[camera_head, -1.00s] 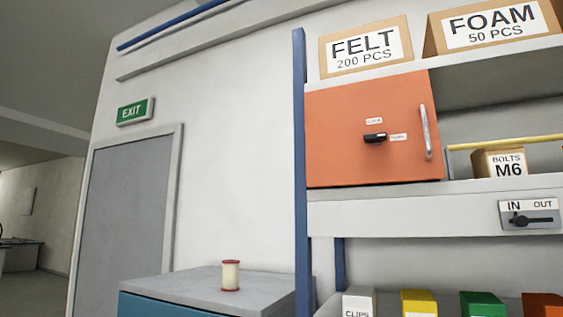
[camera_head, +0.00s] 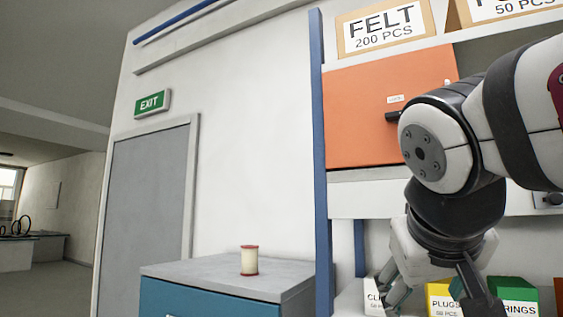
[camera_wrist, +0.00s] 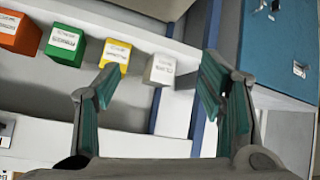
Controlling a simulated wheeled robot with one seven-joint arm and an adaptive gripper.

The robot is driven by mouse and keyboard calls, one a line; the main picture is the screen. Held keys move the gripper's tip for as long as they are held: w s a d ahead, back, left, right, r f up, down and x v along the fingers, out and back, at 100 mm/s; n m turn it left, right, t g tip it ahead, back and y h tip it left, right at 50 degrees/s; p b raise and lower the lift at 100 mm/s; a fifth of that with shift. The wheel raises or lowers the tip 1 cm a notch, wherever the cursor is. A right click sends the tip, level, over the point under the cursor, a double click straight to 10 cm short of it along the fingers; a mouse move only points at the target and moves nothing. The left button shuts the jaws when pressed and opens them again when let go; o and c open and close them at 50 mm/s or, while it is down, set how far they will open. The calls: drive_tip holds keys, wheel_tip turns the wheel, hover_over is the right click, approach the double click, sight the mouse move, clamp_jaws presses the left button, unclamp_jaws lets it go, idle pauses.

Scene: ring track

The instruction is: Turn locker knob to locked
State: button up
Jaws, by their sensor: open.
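The orange locker (camera_head: 360,90) stands on the upper shelf in the head view, with its door shut. Its black knob (camera_head: 392,117) shows just left of my arm, with a small label above it. My gripper (camera_head: 425,300) hangs low in front of the lower shelf, well below the knob. In the wrist view my gripper (camera_wrist: 165,95) is open with nothing between its fingers. The knob is not in the wrist view.
A white box (camera_wrist: 159,69), a yellow box (camera_wrist: 115,58) and other coloured boxes stand on the lower shelf near my fingers. A blue cabinet (camera_head: 205,300) with a spool (camera_head: 249,260) is at left. A blue shelf post (camera_head: 319,160) stands beside the locker.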

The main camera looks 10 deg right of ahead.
drive_tip(key=w+r+m+t+h+b, duration=0.1)
drive_tip(key=w+r+t+h, duration=0.15)
drive_tip(key=r, duration=0.65)
drive_tip(key=w+r+m+t+h+b, duration=0.1)
drive_tip(key=w+r, duration=0.2)
drive_tip(key=r, duration=0.6)
drive_tip(key=m+t+h, duration=0.2)
drive_tip(key=m+h, duration=0.1)
approach(397, 113)
drive_tip(key=p+x, duration=0.1)
drive_tip(key=x, duration=0.8)
drive_tip(key=shift+w+d, duration=0.15)
drive_tip(key=shift+w, duration=0.1)
drive_tip(key=c, duration=1.2)
